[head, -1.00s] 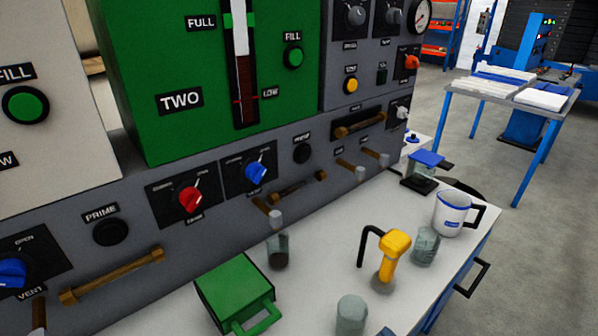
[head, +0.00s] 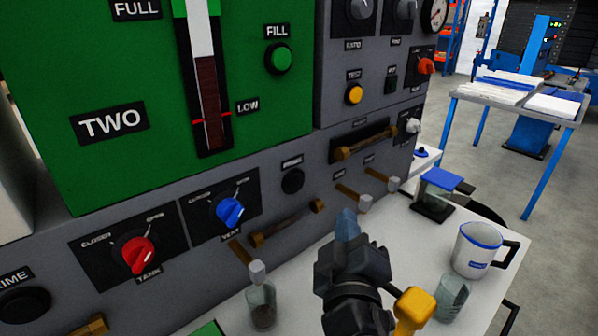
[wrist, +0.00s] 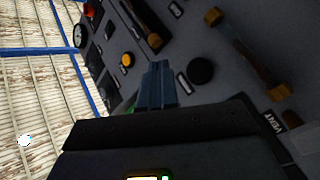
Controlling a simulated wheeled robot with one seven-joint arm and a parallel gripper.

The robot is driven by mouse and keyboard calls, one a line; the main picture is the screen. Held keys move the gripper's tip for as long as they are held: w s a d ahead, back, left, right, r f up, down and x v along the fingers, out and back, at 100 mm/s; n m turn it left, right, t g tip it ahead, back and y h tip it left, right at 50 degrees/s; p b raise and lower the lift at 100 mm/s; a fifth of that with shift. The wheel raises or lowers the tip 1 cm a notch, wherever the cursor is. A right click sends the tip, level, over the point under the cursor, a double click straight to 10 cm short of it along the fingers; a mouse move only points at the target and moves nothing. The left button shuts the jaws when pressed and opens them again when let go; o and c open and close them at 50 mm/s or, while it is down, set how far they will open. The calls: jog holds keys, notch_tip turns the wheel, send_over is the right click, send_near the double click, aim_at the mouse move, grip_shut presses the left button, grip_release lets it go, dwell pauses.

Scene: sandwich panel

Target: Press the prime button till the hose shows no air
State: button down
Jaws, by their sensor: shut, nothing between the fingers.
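A round black prime button (head: 292,181) sits under a small blurred label on the grey panel below the green tank TWO. It also shows in the wrist view (wrist: 200,71). A hose (head: 288,222) with brass ends runs below it, also in the wrist view (wrist: 247,50); I cannot tell whether it holds air. A second prime button (head: 22,303) is at the lower left, partly cut off, with a hose (head: 95,325) beside it. My gripper (head: 347,222) is shut and empty, below and right of the middle prime button, apart from it in the picture.
A red tank knob (head: 138,255) and a blue vent knob (head: 229,211) are left of the middle button. A glass bottle (head: 261,300), a yellow-handled thing (head: 414,308), a glass (head: 452,297) and a white mug (head: 477,250) stand on the counter. Short levers (head: 352,196) stick out of the panel.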

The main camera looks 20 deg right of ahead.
aim_at(295, 183)
jog(key=shift+w+d, duration=0.2)
jog(key=shift+w, duration=0.1)
jog(key=w+a, duration=0.2)
jog(key=w, duration=0.6)
jog(key=shift+w+a, duration=0.15)
jog(key=shift+a, duration=0.25)
jog(key=shift+w, duration=0.1)
dwell(1.9)
jog(key=shift+w+a+b, duration=0.1)
jog(key=shift+w+b, duration=0.2)
jog(key=shift+b, duration=0.05)
